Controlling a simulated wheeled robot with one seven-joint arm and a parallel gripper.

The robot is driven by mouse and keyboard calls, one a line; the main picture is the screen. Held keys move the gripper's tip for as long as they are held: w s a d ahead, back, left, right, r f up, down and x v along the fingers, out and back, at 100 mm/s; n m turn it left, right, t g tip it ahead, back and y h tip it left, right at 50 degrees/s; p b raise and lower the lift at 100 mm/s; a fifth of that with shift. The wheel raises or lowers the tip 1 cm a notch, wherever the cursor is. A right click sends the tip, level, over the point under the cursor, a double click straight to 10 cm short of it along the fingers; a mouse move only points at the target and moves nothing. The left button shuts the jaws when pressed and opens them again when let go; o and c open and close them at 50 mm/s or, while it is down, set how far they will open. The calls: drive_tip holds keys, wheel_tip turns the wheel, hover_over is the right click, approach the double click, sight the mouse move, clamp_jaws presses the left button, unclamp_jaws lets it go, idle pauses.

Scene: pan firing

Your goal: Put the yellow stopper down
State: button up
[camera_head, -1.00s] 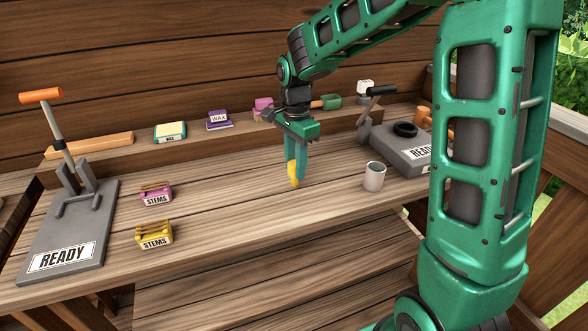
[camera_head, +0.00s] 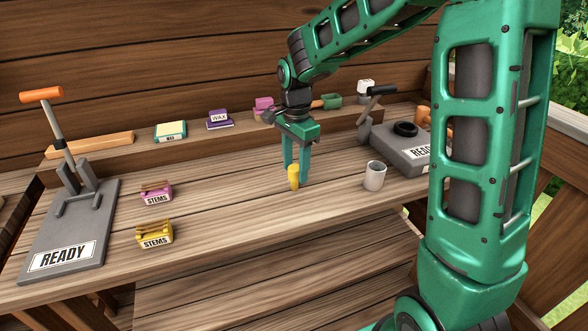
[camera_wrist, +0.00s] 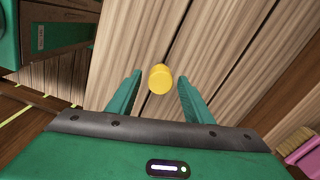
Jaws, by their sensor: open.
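The yellow stopper (camera_head: 294,177) stands upright on the wooden bench top in the head view. In the wrist view the stopper (camera_wrist: 160,79) shows from above, its round top lying between and just beyond the two green fingers. My gripper (camera_head: 296,180) is open around the stopper, with a finger on either side. In the wrist view gaps show between the stopper and both fingers of my gripper (camera_wrist: 160,88), so nothing is held.
A grey cup (camera_head: 374,176) stands to the right, before a grey press (camera_head: 402,150). Pink (camera_head: 155,194) and yellow (camera_head: 154,234) stems boxes sit at left, beside a grey lever stand (camera_head: 70,230). Bench top (camera_head: 230,210) around the stopper is clear.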

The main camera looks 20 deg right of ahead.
sight(296, 167)
wheel_tip(296, 167, up, 11)
drive_tip(key=s+d+n, duration=0.4)
drive_tip(key=s+d, duration=0.8)
drive_tip(key=s, duration=0.2)
drive_tip(key=s+d+f+n, duration=0.2)
drive_tip(key=s+f, duration=0.1)
drive_tip(key=s, duration=0.5)
drive_tip(key=s+d+f+n, duration=0.2)
drive_tip(key=s+d+f, duration=0.1)
drive_tip(key=s, duration=0.6)
drive_tip(key=shift+s+f+n, duration=0.3)
drive_tip(key=shift+f, duration=0.15)
drive_tip(key=shift+w+f, duration=0.25)
drive_tip(key=shift+w, duration=0.35)
